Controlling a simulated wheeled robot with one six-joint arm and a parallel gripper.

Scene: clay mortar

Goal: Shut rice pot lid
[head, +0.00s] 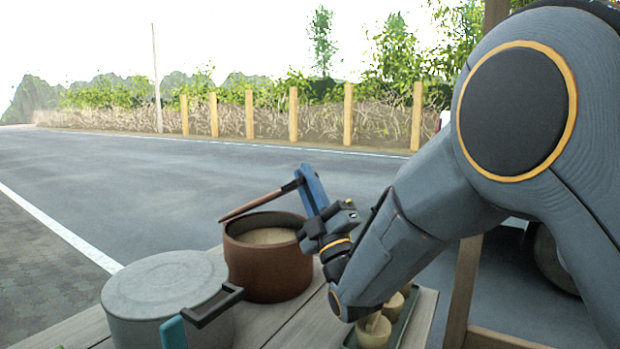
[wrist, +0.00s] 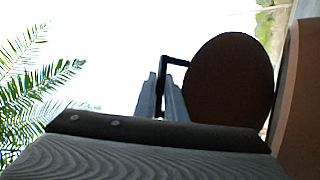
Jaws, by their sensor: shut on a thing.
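The brown rice pot (head: 268,268) stands open on the wooden table, with pale contents showing inside. Its brown lid (head: 250,205) is seen nearly edge-on above the far side of the pot, tilted with its right side higher. I cannot tell whether its low left edge touches the rim. My gripper (head: 304,180), with blue fingers, is shut on the lid's black handle at the lid's right. In the wrist view, the lid (wrist: 230,85) shows as a dark disc right of my gripper fingers (wrist: 162,85), with the black handle (wrist: 176,61) between. The pot's wall (wrist: 300,100) fills the right edge.
A grey lidded pot (head: 165,285) with a black handle (head: 212,305) stands close at the left. A tray (head: 420,310) with pale cups (head: 373,332) lies at the right, partly hidden by my arm. Road lies beyond the table.

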